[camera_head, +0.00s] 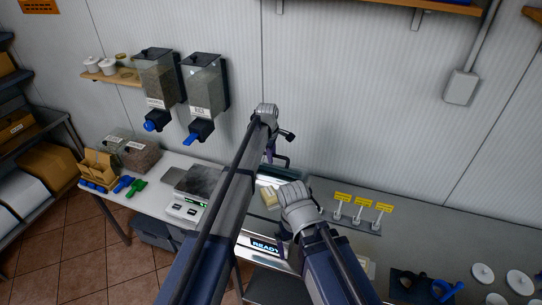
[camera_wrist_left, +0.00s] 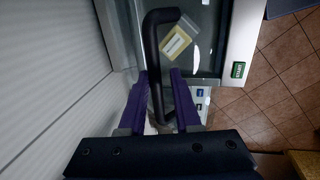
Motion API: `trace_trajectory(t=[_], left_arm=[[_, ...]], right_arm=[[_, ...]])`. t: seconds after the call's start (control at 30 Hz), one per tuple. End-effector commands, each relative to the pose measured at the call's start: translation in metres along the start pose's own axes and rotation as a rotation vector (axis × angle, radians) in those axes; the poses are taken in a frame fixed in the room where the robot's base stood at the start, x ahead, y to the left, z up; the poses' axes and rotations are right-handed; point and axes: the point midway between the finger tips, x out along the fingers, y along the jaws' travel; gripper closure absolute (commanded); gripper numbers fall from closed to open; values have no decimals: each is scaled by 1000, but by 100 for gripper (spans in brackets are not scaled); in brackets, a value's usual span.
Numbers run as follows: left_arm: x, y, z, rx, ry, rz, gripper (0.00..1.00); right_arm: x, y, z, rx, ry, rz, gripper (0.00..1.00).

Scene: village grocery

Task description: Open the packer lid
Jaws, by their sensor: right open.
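The packer stands on the counter, with its lit READY display (camera_head: 265,246) at the front; my arms hide much of it. In the left wrist view, its black bar handle (camera_wrist_left: 166,15) runs down between the purple fingers of my left gripper (camera_wrist_left: 160,74). The fingers stand apart around the bar, with a gap at the right finger; contact is unclear. A pouch with yellow contents (camera_wrist_left: 176,42) shows beyond the handle. How far the lid is raised is unclear. In the head view, my left gripper (camera_head: 270,153) is near the wall; my right gripper (camera_head: 284,236) is low, largely hidden.
A scale (camera_head: 184,208) stands left of the packer. Two dispensers (camera_head: 157,78) hang on the wall above. Yellow-tagged holders (camera_head: 342,198) stand to the right, with white discs (camera_head: 482,273) and a blue tape dispenser (camera_head: 446,289) farther right.

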Motion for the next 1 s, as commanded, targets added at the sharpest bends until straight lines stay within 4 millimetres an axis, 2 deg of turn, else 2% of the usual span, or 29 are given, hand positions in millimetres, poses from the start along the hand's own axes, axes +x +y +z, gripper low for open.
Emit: trace_trajectory(t=[0.03,0.13,0.63,0.77,1.0], left_arm=[[0,-1,0,0,0,-1,62],[0,-1,0,-1,0,-2,52],[1,-5,-1,-1,1,-4,52],[8,-19,-1,-2,1,-4,52],[31,-59,0,-2,1,-5,52]], right_arm=[[0,0,0,0,0,0,0],[0,0,0,0,0,0,0],[2,0,0,0,0,0,0],[11,-1,-1,0,0,0,0],[42,-4,-3,0,0,0,0]])
